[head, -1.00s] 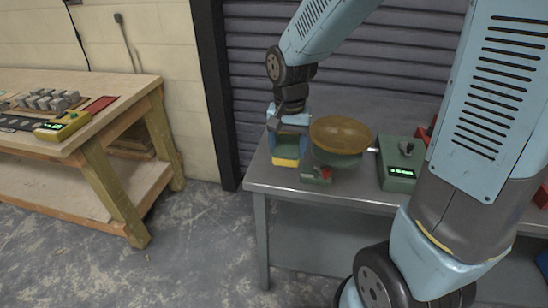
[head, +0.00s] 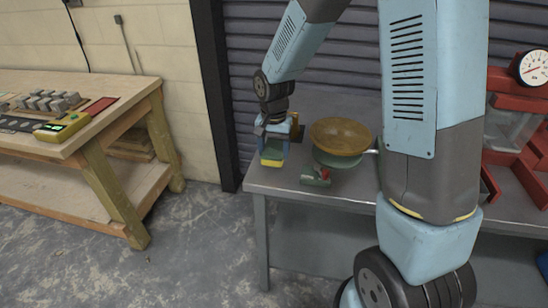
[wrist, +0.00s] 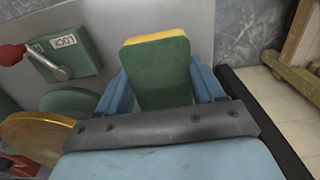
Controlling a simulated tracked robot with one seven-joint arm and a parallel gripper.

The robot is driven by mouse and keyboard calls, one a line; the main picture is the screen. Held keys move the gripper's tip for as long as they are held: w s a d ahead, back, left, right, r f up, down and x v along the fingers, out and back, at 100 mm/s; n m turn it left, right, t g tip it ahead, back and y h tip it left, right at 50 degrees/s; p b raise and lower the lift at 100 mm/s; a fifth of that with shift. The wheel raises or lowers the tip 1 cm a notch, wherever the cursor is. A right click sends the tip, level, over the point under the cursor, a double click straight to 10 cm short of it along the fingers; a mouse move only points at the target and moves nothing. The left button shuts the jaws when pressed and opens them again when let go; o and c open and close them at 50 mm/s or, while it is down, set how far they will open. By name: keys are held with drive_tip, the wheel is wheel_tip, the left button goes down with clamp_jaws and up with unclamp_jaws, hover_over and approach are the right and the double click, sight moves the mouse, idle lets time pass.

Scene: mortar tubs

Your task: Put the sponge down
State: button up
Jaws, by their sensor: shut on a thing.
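The sponge (head: 271,157) is a yellow and green block at the left end of the grey metal table (head: 262,178). My gripper (head: 271,146) points down and is shut on it. In the wrist view the green face and yellow edge of the sponge (wrist: 158,72) show between the two blue fingers of my gripper (wrist: 163,85). The sponge appears over the table top, close to its side edge. I cannot tell whether its lower end touches the table.
A brown bowl (head: 340,137) on a green base stands just right of the sponge. A green box with a red-knobbed lever (head: 316,177) sits in front of it. A red frame with a dial (head: 533,67) stands at the right. A wooden bench (head: 103,130) is at the left.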

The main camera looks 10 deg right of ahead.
drive_tip(key=shift+w+f, duration=0.2)
drive_tip(key=shift+f, duration=1.55)
drive_tip(key=shift+f, duration=0.1)
drive_tip(key=o, duration=0.9)
drive_tip(key=shift+o, duration=0.2)
